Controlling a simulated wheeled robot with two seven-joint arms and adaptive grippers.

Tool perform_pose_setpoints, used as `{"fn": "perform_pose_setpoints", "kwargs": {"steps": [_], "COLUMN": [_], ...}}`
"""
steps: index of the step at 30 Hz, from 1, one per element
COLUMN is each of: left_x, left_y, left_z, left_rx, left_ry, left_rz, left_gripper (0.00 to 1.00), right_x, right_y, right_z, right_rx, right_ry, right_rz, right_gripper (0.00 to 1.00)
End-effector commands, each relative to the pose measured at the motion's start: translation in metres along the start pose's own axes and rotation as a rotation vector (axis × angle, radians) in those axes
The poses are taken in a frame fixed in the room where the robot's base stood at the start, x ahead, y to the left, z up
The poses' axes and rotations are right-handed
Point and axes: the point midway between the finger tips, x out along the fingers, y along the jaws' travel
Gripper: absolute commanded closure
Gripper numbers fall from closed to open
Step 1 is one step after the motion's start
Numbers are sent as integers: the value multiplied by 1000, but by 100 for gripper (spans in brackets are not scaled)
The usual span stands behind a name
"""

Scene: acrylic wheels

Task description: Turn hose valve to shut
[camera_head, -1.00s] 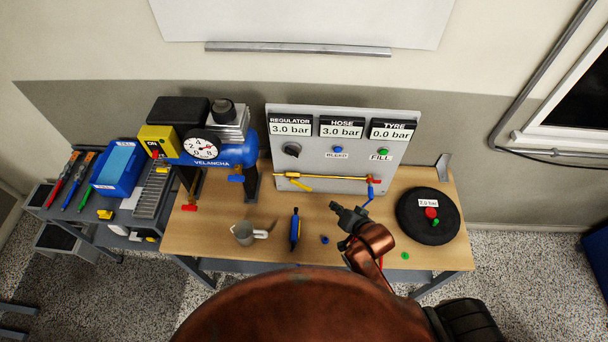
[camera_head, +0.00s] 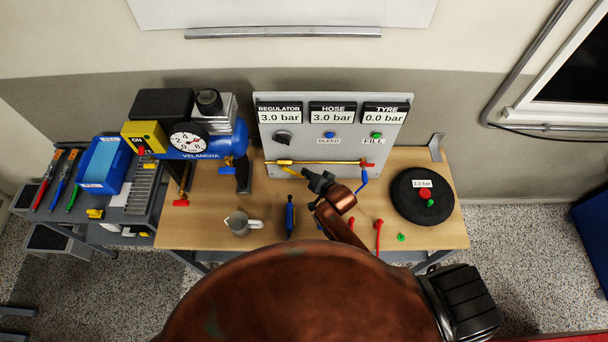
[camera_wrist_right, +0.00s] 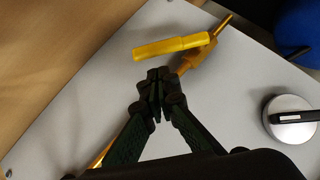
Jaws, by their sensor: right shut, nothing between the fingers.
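A brass pipe (camera_head: 325,162) runs along the lower part of the grey panel (camera_head: 330,143). A yellow lever (camera_head: 292,172) sits at its left part, slanting down to the right. A blue lever (camera_head: 362,182) hangs from its right end, beside a red part. No label shows which lever is the hose valve. My right gripper (camera_head: 317,178) is shut and empty, just right of the yellow lever. In the right wrist view, the shut fingertips (camera_wrist_right: 157,78) are close to the yellow lever (camera_wrist_right: 170,47), which lies at an angle to the pipe; contact cannot be told. My left gripper is out of view.
The panel's HOSE display (camera_head: 331,117) reads 3.0 bar; a black knob (camera_head: 282,137) is at left. A compressor (camera_head: 205,145) stands left of the panel. A metal cup (camera_head: 240,224), a blue tool (camera_head: 290,217) and a black disc (camera_head: 422,195) are on the wooden table (camera_head: 190,230).

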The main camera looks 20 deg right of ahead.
Motion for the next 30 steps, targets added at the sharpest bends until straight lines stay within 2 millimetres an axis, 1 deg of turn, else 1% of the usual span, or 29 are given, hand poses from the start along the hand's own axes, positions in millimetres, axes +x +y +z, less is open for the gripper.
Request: {"fn": "perform_pose_setpoints", "kwargs": {"steps": [1, 4, 8, 15, 18, 30], "left_x": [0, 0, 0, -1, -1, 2], "left_y": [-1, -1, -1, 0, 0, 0], "left_z": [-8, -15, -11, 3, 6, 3], "left_rx": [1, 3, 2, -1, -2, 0], "left_ry": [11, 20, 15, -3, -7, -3], "left_rz": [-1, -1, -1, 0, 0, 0], "left_gripper": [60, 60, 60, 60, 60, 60], "right_x": [4, 10, 13, 14, 14, 14], "right_y": [0, 0, 1, 1, 1, 9], "right_z": [4, 9, 13, 13, 13, 14], "right_rx": [1, 1, 1, 1, 2, 52], "right_ry": [0, 2, 4, 4, 4, 10], "right_rz": [1, 1, 1, 1, 1, -37], "right_gripper": [100, 100, 100, 100, 100, 100]}}
